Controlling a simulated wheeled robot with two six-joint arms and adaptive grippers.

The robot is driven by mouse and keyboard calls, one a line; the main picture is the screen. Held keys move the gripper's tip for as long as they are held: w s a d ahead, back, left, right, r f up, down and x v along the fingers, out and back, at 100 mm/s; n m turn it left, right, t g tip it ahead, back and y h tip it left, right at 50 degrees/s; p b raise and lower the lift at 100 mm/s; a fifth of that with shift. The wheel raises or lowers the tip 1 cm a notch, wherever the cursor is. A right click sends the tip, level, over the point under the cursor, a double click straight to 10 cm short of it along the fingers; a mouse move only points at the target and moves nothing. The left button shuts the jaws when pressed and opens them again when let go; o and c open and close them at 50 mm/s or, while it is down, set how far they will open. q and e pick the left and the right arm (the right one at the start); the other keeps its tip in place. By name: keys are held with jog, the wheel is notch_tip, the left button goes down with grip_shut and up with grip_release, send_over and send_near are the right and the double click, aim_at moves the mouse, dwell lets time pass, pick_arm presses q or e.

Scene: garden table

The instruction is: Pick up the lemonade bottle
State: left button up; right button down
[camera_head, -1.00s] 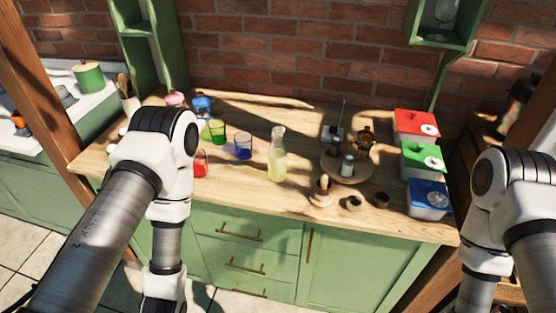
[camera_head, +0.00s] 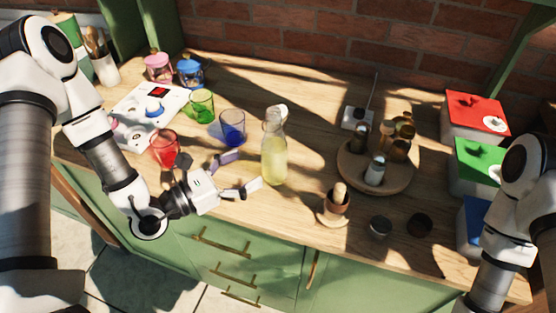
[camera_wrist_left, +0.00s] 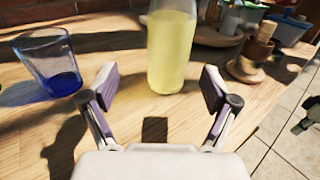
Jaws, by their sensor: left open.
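The lemonade bottle (camera_head: 274,153) is clear glass with pale yellow liquid and stands upright on the wooden table (camera_head: 290,215). My left gripper (camera_head: 240,174) is open and empty just left of the bottle, with its fingers pointing at it. In the left wrist view the bottle (camera_wrist_left: 171,52) stands ahead of and between the two open fingertips (camera_wrist_left: 160,88), apart from them. Its top is cut off there. My right arm shows at the right edge of the head view, but its gripper is out of view.
A blue glass (camera_head: 232,128), a green glass (camera_head: 201,106) and a red glass (camera_head: 165,149) stand left of the bottle. A round wooden tray (camera_head: 352,172) with small bottles and a mortar (camera_head: 334,205) stand to its right. Lidded boxes, including a red-lidded one (camera_head: 475,115), are farther right.

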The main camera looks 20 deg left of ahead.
aim_at(263, 161)
pick_arm(q)
jog(key=shift+s+d+r, duration=0.15)
jog(key=shift+d+r, duration=0.1)
jog(key=shift+r, duration=0.05)
jog(key=shift+d+r, duration=0.15)
jog(key=shift+d, duration=0.15)
jog(key=p+x, duration=0.1)
jog(key=x, duration=0.5)
jog(key=shift+d+r, duration=0.1)
jog(key=shift+d, duration=0.15)
jog(key=shift+w+d, duration=0.15)
jog(key=shift+w, duration=0.1)
jog(key=shift+c, duration=0.4)
grip_shut()
pick_arm(e)
jog(key=shift+s+r, duration=0.25)
jog(key=shift+r, duration=0.45)
